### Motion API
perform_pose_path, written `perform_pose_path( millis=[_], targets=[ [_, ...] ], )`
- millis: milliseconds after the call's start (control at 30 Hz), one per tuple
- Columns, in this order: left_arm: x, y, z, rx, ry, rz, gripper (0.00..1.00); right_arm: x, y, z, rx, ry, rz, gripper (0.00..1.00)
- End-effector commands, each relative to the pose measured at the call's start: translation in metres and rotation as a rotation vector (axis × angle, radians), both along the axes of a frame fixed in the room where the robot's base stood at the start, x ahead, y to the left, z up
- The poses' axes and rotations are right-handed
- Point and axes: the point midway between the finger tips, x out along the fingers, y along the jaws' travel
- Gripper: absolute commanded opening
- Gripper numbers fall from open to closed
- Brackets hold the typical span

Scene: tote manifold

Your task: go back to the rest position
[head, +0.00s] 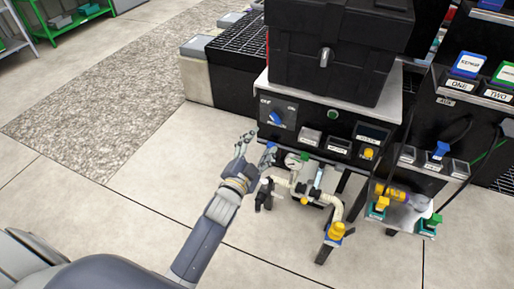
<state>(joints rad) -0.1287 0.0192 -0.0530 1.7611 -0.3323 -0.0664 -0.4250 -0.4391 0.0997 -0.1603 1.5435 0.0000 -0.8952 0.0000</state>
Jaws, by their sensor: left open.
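My left arm (206,236) reaches up from the lower left. My left gripper (245,145) is open, with nothing seen between its fingers. It is just left of the front of a black control stand (300,117), over the pale floor in the picture. A blue handle and a round gauge (293,161) sit close to its right. I cannot tell whether the gripper touches any of them. My right gripper is not in view.
A black tote (340,45) stands on the control stand. White pipes with a yellow-topped valve (337,231) hang below it. A second panel (432,165) stands at the right. Tiled floor (110,210) lies open at left; green shelving (75,18) is far back.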

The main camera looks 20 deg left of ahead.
Motion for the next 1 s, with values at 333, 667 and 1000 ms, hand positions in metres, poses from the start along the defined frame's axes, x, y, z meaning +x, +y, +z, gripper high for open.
perform_pose_path(
  millis=[333, 667, 1000],
  targets=[
    [-0.014, 0.001, 0.001, 0.0, -0.001, 0.001, 0.58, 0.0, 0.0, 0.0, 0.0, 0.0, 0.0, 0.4],
    [-0.013, 0.001, 0.0, 0.0, -0.001, 0.001, 0.58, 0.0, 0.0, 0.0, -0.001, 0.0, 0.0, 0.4],
    [-0.055, 0.004, -0.118, -0.152, 0.343, 0.052, 0.58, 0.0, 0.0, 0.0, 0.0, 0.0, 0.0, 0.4]
  ],
)
